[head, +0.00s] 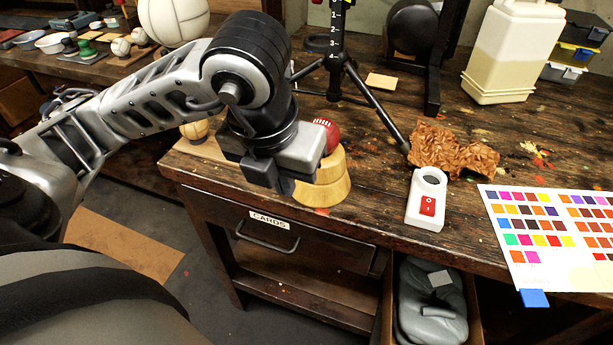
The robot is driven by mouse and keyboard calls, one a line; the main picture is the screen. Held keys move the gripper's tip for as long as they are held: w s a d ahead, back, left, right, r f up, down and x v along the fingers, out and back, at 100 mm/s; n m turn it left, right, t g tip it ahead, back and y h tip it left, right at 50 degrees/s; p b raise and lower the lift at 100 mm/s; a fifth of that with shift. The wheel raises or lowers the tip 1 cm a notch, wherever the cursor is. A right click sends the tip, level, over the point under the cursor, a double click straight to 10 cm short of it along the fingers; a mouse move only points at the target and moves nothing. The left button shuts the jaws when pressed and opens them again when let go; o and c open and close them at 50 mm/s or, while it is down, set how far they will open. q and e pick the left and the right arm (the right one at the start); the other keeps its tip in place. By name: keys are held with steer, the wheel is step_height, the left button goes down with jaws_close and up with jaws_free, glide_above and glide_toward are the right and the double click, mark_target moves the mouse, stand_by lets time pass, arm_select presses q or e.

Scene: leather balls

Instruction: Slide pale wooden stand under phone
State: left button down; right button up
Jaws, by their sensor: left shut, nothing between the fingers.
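A round pale wooden stand (328,187) sits at the front edge of the workbench, partly hidden behind my left gripper. A red ball (327,133) with pale markings shows just above it, partly covered by the gripper; I cannot tell whether it rests on the stand. My left gripper (285,186) is shut and empty, pointing down at the left side of the stand. I cannot tell whether it touches the stand. I cannot make out a phone. My right gripper is not in view.
A white switch box (425,200) and brown shavings (452,150) lie right of the stand, near a black tripod (372,100). A colour chart (556,235) lies at the right edge. The bench between stand and switch box is clear.

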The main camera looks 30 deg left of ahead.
mark_target(299, 196)
arm_select(q)
steer(key=w+f, duration=0.1)
steer(key=f, duration=0.2)
steer(key=w+a+f, duration=0.1)
steer(key=w+f, duration=0.1)
steer(key=f, duration=0.1)
steer(key=w+f, duration=0.2)
steer(key=f, duration=0.1)
steer(key=shift+w+a+f, duration=0.1)
steer(key=shift+a+f, duration=0.05)
steer(key=shift+a, duration=0.05)
steer(key=shift+w+a, duration=0.1)
steer(key=shift+w, duration=0.3)
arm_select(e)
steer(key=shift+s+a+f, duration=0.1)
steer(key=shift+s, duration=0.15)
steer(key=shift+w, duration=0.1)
